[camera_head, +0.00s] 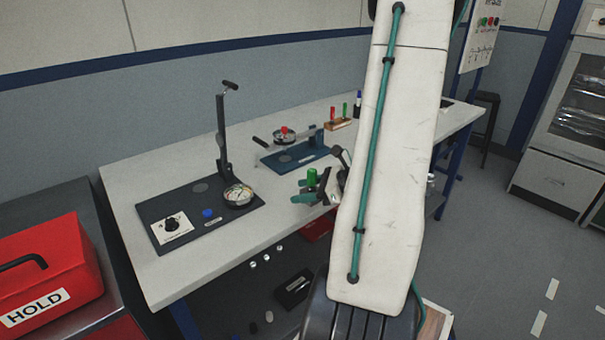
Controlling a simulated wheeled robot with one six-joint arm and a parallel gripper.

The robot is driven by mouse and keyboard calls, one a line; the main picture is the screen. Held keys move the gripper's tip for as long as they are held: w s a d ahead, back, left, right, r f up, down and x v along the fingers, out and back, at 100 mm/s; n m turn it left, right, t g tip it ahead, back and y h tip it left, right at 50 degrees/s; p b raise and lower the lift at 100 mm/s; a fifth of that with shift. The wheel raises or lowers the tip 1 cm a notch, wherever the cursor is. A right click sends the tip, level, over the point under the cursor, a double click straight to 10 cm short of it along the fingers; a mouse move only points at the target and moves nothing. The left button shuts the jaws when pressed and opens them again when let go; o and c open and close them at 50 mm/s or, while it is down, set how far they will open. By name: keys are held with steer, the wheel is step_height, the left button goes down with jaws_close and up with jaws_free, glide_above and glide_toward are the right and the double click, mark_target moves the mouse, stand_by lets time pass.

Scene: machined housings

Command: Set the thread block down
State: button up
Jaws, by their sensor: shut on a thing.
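No label shows, so I cannot confirm from the picture that this is the thread block. A small wooden block (339,124) with red and green upright pieces stands at the back of the bench.
The white bench (160,170) carries a dark fixture plate (178,228) with a post and dial at left, and a blue fixture (300,154) behind my gripper. A red HOLD case (48,262) stands at far left. Bare bench lies between the two fixtures.

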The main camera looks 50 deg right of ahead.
glide_above(290, 193)
steer(key=shift+s+f, duration=0.1)
steer(key=shift+f, duration=2.1)
steer(key=o, duration=1.3)
steer(key=shift+f, duration=0.2)
steer(key=shift+o, duration=0.2)
steer(key=shift+r, duration=0.2)
steer(key=v, duration=1.2)
